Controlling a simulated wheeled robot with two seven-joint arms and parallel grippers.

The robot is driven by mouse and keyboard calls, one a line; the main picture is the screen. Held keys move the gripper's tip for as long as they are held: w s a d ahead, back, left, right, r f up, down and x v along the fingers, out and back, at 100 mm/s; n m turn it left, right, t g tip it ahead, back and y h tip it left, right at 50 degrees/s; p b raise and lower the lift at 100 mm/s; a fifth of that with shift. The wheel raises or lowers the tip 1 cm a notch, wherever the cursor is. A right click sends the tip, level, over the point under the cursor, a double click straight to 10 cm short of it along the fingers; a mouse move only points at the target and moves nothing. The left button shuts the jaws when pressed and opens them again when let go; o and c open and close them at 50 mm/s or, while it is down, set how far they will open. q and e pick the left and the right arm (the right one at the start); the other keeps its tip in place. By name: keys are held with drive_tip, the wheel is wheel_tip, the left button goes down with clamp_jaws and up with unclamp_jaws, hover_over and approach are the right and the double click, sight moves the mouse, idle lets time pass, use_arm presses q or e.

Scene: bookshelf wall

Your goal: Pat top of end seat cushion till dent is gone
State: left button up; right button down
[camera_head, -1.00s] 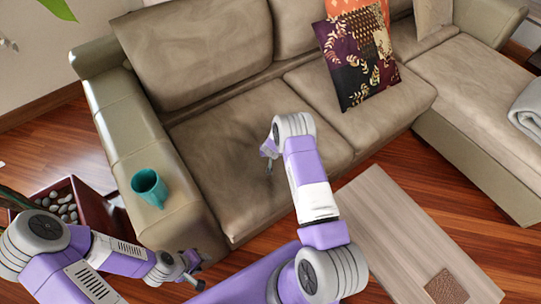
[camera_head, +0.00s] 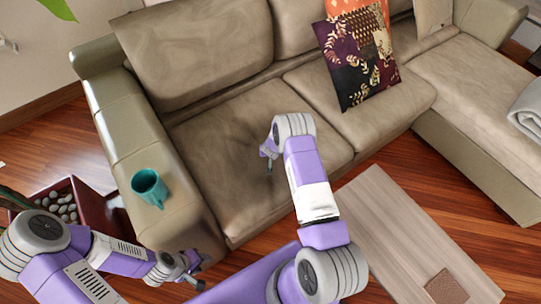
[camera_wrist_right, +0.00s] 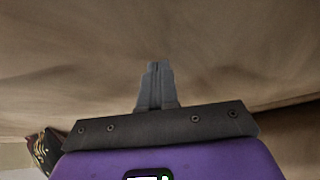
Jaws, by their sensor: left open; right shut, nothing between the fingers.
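The end seat cushion (camera_head: 215,140) is the tan cushion beside the sofa's left armrest. Its top looks creased and shaded; whether a dent shows I cannot tell. My right gripper (camera_head: 269,165) is over the front right part of this cushion, shut and empty. In the right wrist view the closed fingers (camera_wrist_right: 155,72) point at tan upholstery (camera_wrist_right: 230,50), very near it; contact cannot be told. My left gripper (camera_head: 195,275) is open and empty, low in front of the left armrest.
A teal mug (camera_head: 149,187) stands on the left armrest (camera_head: 125,120). A patterned pillow (camera_head: 355,60) leans on the neighbouring seat. A wooden coffee table (camera_head: 400,235) is at the lower right. A planter with pebbles (camera_head: 62,208) stands at the left.

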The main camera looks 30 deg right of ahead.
idle(0.3)
drive_tip(key=shift+f, duration=1.3)
drive_tip(key=shift+r+p, duration=1.2)
drive_tip(key=shift+r, duration=0.7)
drive_tip(key=shift+f, duration=0.2)
wheel_tip(320, 180, down, 2)
drive_tip(key=shift+f+b, duration=0.15)
drive_tip(key=shift+b, duration=1.1)
drive_tip(key=shift+r+p, duration=1.2)
drive_tip(key=shift+r, duration=0.65)
